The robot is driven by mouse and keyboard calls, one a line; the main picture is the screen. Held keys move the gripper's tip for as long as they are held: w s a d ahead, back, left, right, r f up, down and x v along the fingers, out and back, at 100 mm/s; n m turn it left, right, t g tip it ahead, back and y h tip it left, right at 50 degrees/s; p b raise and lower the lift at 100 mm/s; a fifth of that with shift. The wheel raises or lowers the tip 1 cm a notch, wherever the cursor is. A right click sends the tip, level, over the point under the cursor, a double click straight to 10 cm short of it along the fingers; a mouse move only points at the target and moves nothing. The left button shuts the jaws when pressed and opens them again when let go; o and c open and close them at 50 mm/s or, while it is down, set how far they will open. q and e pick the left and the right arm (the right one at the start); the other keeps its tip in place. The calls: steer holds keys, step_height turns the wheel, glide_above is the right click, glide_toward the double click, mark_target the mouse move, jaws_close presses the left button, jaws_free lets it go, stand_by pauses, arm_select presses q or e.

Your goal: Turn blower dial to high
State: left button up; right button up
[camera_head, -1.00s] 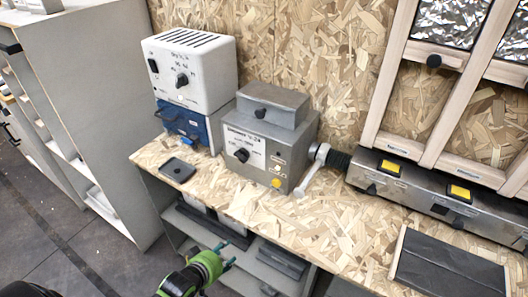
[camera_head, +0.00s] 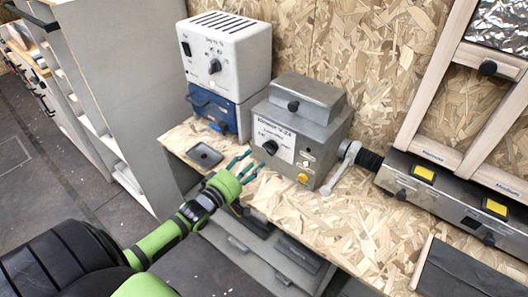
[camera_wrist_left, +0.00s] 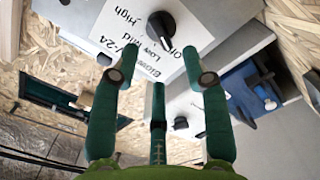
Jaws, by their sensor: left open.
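The grey blower box (camera_head: 300,120), labelled Blower V-24, stands on the chipboard bench. Its black dial (camera_head: 270,147) is on the front panel, over a white label; in the left wrist view the dial (camera_wrist_left: 162,27) shows at the top, with Off, Low, Mid and High printed around it. A pale mark on the dial seems to lie on the Off side, but I cannot be sure. My left gripper (camera_head: 247,164) is open and empty, just in front of and below the dial, apart from it. Its green fingers (camera_wrist_left: 160,80) spread below the dial in the wrist view.
A dark flat tray (camera_head: 205,155) lies on the bench (camera_head: 330,235). A grey lever (camera_head: 342,170) and hose are right of the blower. Bare bench lies in front.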

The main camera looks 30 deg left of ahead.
mark_target(267, 150)
arm_select(q)
steer(key=shift+w+d+p, duration=0.2)
steer(key=shift+w, duration=1.4)
steer(key=shift+w+d+p, duration=0.2)
steer(key=shift+w, duration=1.35)
jaws_close()
